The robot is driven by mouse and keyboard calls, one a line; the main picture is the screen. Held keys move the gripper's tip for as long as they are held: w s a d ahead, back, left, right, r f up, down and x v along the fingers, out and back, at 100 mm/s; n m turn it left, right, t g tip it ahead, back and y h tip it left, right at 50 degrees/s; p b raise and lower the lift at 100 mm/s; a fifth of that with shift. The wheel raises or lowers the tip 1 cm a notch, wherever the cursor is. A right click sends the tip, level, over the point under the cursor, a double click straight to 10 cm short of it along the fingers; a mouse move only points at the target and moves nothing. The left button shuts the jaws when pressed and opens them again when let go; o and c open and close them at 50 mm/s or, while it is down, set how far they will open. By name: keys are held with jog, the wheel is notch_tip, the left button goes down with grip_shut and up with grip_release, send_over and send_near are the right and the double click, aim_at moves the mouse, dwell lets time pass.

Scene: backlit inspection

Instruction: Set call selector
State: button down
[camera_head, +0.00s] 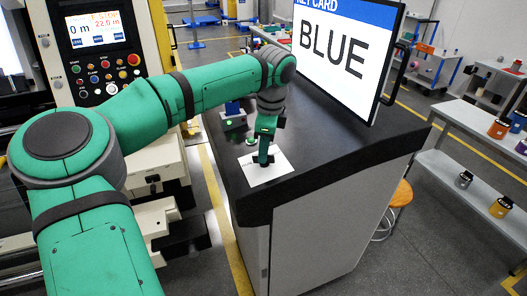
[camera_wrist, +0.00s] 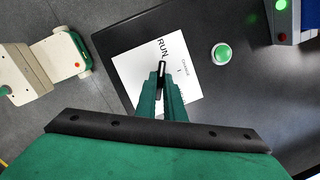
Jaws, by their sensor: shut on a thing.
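The call selector (camera_wrist: 162,67) is a small dark knob with a pale line, on a white label plate (camera_wrist: 133,74) that lies on the dark counter top. The plate reads RUN near the knob, with smaller print beside it that is hard to read. My gripper (camera_wrist: 162,82) is shut on the knob, its green fingers reaching down over the plate and hiding part of the print. In the head view my gripper (camera_head: 263,161) points straight down at the plate (camera_head: 268,177), and the knob is mostly hidden there.
A green button (camera_wrist: 222,53) sits right of the plate in the wrist view. Beyond it is a blue-and-grey device (camera_wrist: 284,22) with a green light. A screen (camera_head: 335,50) reading KEY CARD BLUE stands on the counter (camera_head: 345,150). A control panel (camera_head: 98,52) stands at left.

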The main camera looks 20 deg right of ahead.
jog(key=shift+a, duration=0.15)
jog(key=c, duration=1.9)
grip_release()
jog(key=shift+o, duration=0.2)
jog(key=shift+r, duration=0.15)
notch_tip(320, 180, up, 10)
jog(key=s, duration=0.1)
jog(key=shift+d+r, duration=0.25)
jog(key=shift+d, duration=0.1)
jog(key=shift+s, duration=0.15)
